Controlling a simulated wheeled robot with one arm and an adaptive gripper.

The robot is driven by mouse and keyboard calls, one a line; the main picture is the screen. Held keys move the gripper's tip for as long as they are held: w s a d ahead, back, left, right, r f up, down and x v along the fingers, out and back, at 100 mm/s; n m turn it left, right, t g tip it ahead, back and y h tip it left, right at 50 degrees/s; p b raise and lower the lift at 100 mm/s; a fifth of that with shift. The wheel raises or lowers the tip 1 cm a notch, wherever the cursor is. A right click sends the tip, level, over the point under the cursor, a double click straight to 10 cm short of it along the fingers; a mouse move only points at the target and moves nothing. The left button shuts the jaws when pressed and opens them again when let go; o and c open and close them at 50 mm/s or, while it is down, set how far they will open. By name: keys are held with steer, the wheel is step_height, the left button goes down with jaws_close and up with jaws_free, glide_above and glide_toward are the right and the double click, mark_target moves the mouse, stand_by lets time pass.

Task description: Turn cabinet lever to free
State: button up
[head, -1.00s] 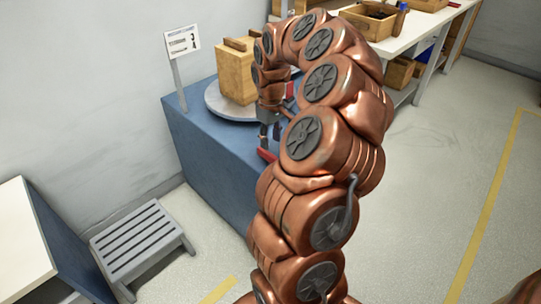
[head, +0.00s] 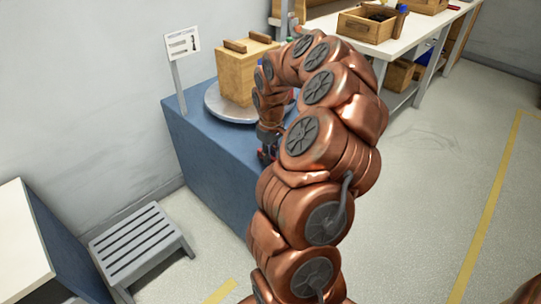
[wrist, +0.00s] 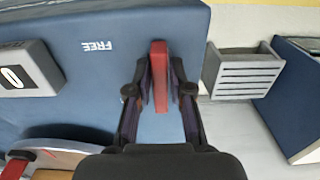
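The red lever (wrist: 159,75) shows in the wrist view on the blue cabinet (wrist: 100,95), pointing toward the top of the picture. The white word FREE (wrist: 98,46) is printed on the cabinet to its left, upside down. My gripper (wrist: 161,78) has one dark finger on each side of the lever. The fingers look open around it, with thin gaps. Firm contact cannot be made out. In the head view, my gripper (head: 267,150) is at the cabinet's (head: 215,165) edge, and my arm hides most of the lever.
A wooden box (head: 245,75) stands on a grey turntable (head: 228,108) on the cabinet. A sign (head: 183,42) stands behind. A grey slatted stool (head: 140,240) is on the floor to the left. A workbench (head: 410,45) is at the back right. Floor at right is clear.

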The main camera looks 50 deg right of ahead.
jaws_close()
steer(key=shift+f+m, duration=0.1)
steer(key=shift+m, duration=0.2)
steer(key=m+b, duration=0.2)
steer(key=m, duration=0.1)
steer(key=shift+d+m+b, duration=0.15)
steer(key=shift+m+b, duration=0.15)
steer(key=shift+b, duration=0.05)
steer(key=m+b, duration=0.1)
steer(key=m, duration=0.3)
steer(key=shift+s+m, duration=0.1)
steer(key=shift+m, duration=0.2)
steer(key=m+b, duration=0.1)
steer(key=m, duration=0.3)
steer(key=shift+s+d, duration=0.1)
steer(key=m, duration=0.5)
steer(key=shift+p, duration=0.35)
steer(key=o, duration=0.5)
jaws_free()
